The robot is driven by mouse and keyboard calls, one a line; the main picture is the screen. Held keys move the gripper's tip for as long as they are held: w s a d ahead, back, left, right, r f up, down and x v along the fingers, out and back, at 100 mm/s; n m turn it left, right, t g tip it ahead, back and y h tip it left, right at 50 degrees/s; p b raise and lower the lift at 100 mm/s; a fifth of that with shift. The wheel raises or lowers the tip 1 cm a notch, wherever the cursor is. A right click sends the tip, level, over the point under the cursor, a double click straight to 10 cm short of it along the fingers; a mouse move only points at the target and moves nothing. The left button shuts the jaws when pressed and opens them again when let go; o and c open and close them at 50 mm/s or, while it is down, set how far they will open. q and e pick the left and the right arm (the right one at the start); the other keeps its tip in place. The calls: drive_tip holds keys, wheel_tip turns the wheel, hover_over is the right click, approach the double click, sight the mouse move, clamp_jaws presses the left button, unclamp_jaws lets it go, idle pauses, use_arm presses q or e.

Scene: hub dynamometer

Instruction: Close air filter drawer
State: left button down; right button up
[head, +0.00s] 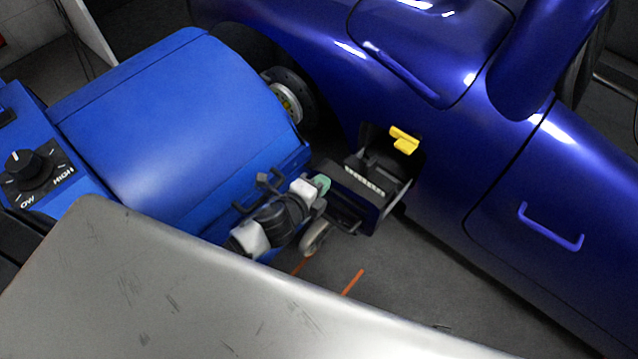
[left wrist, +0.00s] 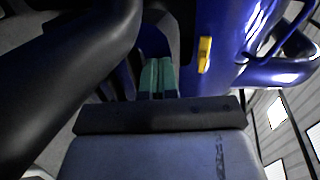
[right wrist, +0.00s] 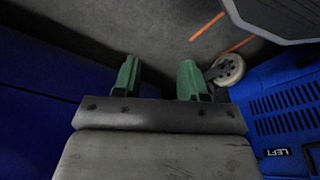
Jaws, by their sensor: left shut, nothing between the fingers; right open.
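The air filter drawer (head: 347,196) stands pulled out of a dark opening in the side of the dark blue car. Its front faces lower left, and a pale ribbed strip (head: 364,178) shows inside it. A yellow handle-like part (head: 404,140) sits above the drawer and also shows in the left wrist view (left wrist: 204,54). My left gripper (head: 322,183) is shut and empty, its green fingertips beside the drawer's front; I cannot tell if they touch. Its fingers are together in the left wrist view (left wrist: 156,78). My right gripper (right wrist: 158,80) is open and empty over the floor.
A blue dynamometer (head: 180,120) with a LOW–HIGH knob (head: 30,168) stands at the left, close to the drawer. A caster wheel (right wrist: 229,70) and orange floor lines (right wrist: 207,27) lie near my right gripper.

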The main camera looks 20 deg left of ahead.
use_arm(q)
drive_tip(key=w+d+b, duration=0.1)
drive_tip(key=w+d, duration=0.2)
drive_tip(key=w, duration=0.6)
drive_tip(key=w+d+b, duration=0.2)
drive_tip(key=w+d, duration=0.2)
drive_tip(key=w, duration=0.6)
drive_tip(key=shift+w+r, duration=0.25)
use_arm(e)
wheel_tip(320, 180, up, 11)
drive_tip(key=w, duration=0.1)
drive_tip(key=shift+w+a+f+t, duration=0.15)
drive_tip(key=shift+w+t, duration=0.15)
drive_tip(key=shift+t, duration=0.1)
use_arm(q)
drive_tip(key=shift+r, duration=0.15)
